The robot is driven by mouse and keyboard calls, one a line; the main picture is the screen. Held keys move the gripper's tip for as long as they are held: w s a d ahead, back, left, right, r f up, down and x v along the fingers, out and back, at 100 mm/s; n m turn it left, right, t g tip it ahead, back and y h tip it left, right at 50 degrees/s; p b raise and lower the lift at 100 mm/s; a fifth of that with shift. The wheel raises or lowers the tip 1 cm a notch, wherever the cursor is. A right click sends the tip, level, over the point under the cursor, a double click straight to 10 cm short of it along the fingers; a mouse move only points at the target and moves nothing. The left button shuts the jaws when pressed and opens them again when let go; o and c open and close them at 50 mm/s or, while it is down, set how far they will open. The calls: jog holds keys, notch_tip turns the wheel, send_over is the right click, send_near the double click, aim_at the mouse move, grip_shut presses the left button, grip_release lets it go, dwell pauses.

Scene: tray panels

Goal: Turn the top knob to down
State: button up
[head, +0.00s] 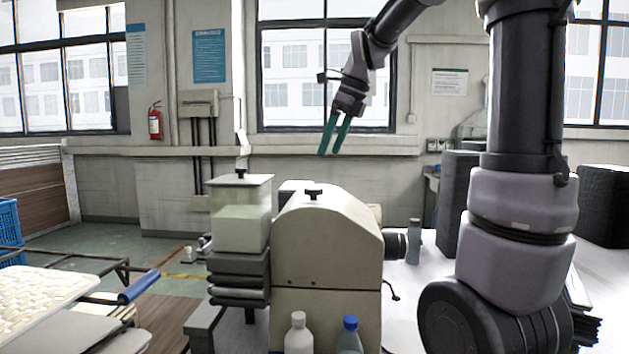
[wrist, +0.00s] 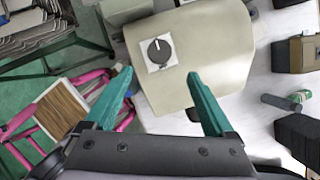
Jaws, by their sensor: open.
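A black round knob (wrist: 159,51) sits on a small white square plate in the wrist view. Its white pointer mark points toward the top of that picture. In the head view, the knob (head: 313,193) stands on top of a beige, round-topped housing (head: 325,245), which also fills the middle of the wrist view (wrist: 215,50). My gripper (head: 329,153) is open and empty, above the knob and apart from it. In the wrist view the green fingers of my gripper (wrist: 160,74) are spread, with the knob a little beyond the gap between their tips.
A translucent box (head: 240,215) with a dark cap (head: 241,172) stands left of the housing. A white bottle (head: 298,335) and a blue-capped bottle (head: 350,337) stand in front. Dark boxes (head: 603,205) stand at the right. The air around my gripper is clear.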

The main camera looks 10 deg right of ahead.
aim_at(315, 188)
jog(key=x, duration=1)
jog(key=shift+f, duration=0.2)
jog(key=c, duration=1.4)
